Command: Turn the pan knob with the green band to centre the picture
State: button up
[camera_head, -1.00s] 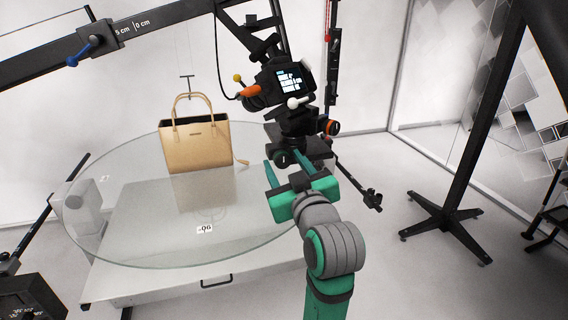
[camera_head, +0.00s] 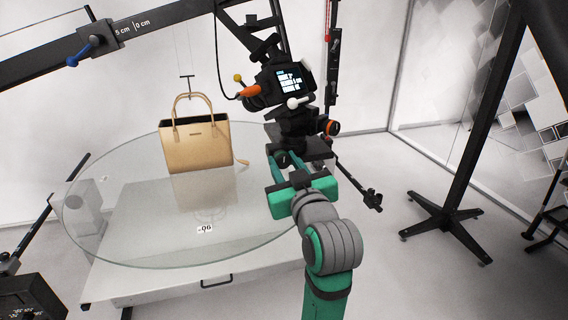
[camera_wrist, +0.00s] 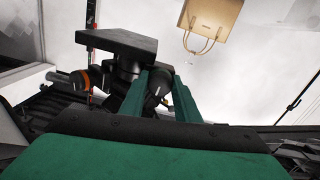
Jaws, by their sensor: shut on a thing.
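A camera (camera_head: 287,82) with a small lit screen sits on a black pan-tilt head (camera_head: 297,124) hung from a boom. A dark knob (camera_head: 284,159) with a light mark is low on the head; it also shows in the wrist view (camera_wrist: 155,91). I cannot make out a green band on it. My gripper (camera_head: 287,162) is shut on this knob, with one green finger on each side, as the wrist view (camera_wrist: 159,84) also shows. Another knob, with an orange band (camera_head: 333,128), is to the right and higher. A tan handbag (camera_head: 197,146) stands on the turntable.
The round glass turntable (camera_head: 130,225) fills the left, above a white base. A black plate (camera_head: 318,148) is close above my fingers. A dark rod (camera_head: 357,186) slants down to the right. A black stand (camera_head: 443,214) is on the floor at right.

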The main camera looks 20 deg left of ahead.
jog(key=m, duration=0.3)
jog(key=shift+m, duration=2.7)
jog(key=o, duration=1)
jog(key=shift+o, duration=0.2)
jog(key=v, duration=1)
jog(key=shift+s+d, duration=0.25)
jog(key=shift+s, duration=0.1)
